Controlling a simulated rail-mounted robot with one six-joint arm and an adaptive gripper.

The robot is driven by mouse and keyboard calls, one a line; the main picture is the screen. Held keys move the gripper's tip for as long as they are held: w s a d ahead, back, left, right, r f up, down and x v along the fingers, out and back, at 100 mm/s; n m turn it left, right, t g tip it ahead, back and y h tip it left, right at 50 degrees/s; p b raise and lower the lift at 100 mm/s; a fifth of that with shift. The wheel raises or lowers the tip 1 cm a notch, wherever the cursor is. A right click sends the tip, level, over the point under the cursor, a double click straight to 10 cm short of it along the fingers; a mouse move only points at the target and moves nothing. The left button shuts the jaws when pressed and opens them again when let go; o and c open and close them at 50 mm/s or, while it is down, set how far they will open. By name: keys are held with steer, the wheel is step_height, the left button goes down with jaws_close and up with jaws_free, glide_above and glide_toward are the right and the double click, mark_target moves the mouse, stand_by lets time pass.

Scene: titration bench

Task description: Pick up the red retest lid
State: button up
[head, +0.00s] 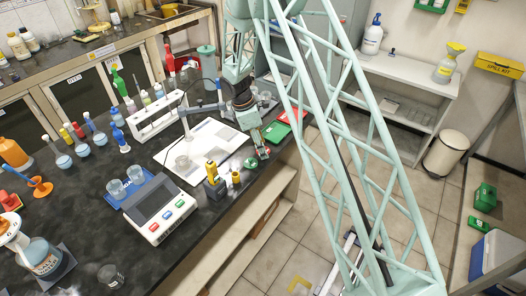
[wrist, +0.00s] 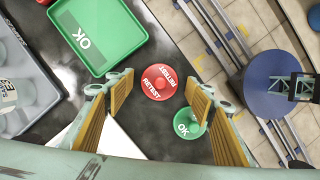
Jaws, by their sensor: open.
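The red retest lid (wrist: 158,93) is a round red disc with a raised knob and white lettering. It lies on the dark bench top near the edge, in the middle of the wrist view. My gripper (wrist: 162,88) is open, its two ribbed tan pads on either side of the lid in the picture, with nothing held. Whether the fingertips are level with the lid or above it I cannot tell. In the head view my gripper (head: 262,150) hangs over the bench's front edge, and I cannot make out the red lid there.
A green OK lid (wrist: 187,130) lies close to the red one, partly behind the right finger. A green OK tray (wrist: 133,32) lies beyond. A grey rack (wrist: 52,50) stands at left. In the head view, yellow-topped bottles (head: 212,172) and a titration display (head: 160,205) stand nearby.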

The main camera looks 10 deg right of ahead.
stand_by(0.4)
steer(key=c, duration=0.7)
steer(key=shift+c, duration=0.2)
steer(key=shift+r, duration=0.1)
steer(key=shift+r, duration=1.7)
steer(key=s+a+r+b, duration=0.1)
steer(key=s+a, duration=0.2)
steer(key=s, duration=1.2)
steer(key=shift+s+a+r, duration=0.2)
steer(key=shift+s, duration=0.1)
steer(key=shift+w+d, duration=0.1)
